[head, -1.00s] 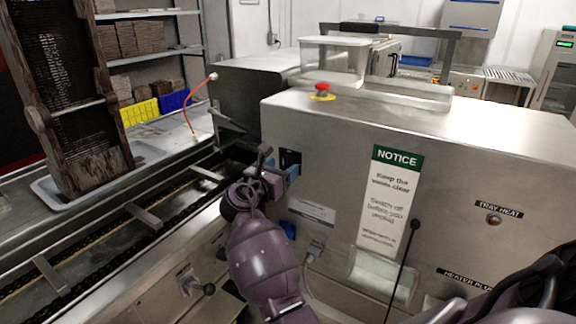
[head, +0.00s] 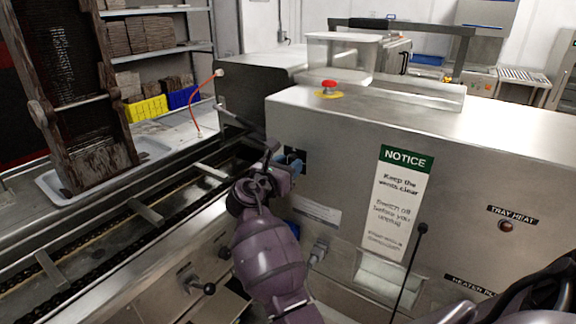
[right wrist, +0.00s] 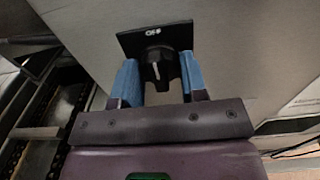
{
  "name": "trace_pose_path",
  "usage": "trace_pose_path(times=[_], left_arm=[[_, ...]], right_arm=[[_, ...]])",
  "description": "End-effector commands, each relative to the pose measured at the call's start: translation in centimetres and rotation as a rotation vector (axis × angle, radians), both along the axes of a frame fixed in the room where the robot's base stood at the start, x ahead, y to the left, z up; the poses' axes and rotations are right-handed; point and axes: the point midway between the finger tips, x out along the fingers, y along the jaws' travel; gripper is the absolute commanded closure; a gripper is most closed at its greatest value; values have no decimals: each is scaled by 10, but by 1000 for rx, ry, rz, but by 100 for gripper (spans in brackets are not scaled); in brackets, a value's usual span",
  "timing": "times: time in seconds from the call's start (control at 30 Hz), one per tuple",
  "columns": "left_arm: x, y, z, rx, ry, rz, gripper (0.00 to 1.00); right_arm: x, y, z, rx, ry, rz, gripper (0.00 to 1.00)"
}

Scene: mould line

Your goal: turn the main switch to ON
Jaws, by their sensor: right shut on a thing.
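The main switch is a black knob with a pale pointer line (right wrist: 158,70) on a square black plate (right wrist: 154,38) on the steel machine's side. The plate has small white lettering that is hard to read, possibly OFF. In the head view the plate (head: 300,158) is partly hidden behind my right gripper (head: 288,164). In the right wrist view the blue fingertips of my right gripper (right wrist: 160,82) stand on either side of the knob, shut on it. The pointer line is close to upright in that view, tilted slightly. My left gripper is not in view.
A red emergency button (head: 329,87) sits on top of the machine (head: 440,120). A NOTICE sign (head: 398,203) and a TRAY HEAT lamp (head: 506,226) are right of the switch. A chain conveyor (head: 150,213) runs at the left. A small lever (head: 201,286) sticks out below.

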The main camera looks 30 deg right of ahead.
Motion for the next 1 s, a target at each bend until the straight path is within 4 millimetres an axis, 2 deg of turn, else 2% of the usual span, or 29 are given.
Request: trace_pose_path(times=[0.27, 0.47, 1.0], left_arm=[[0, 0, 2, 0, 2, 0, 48], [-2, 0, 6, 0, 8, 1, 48], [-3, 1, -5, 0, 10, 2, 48]], right_arm=[[0, 0, 0, 12, -29, 0, 84], [0, 0, 1, 49, -119, 1, 84], [0, 0, -2, 238, -576, -1, 84]])
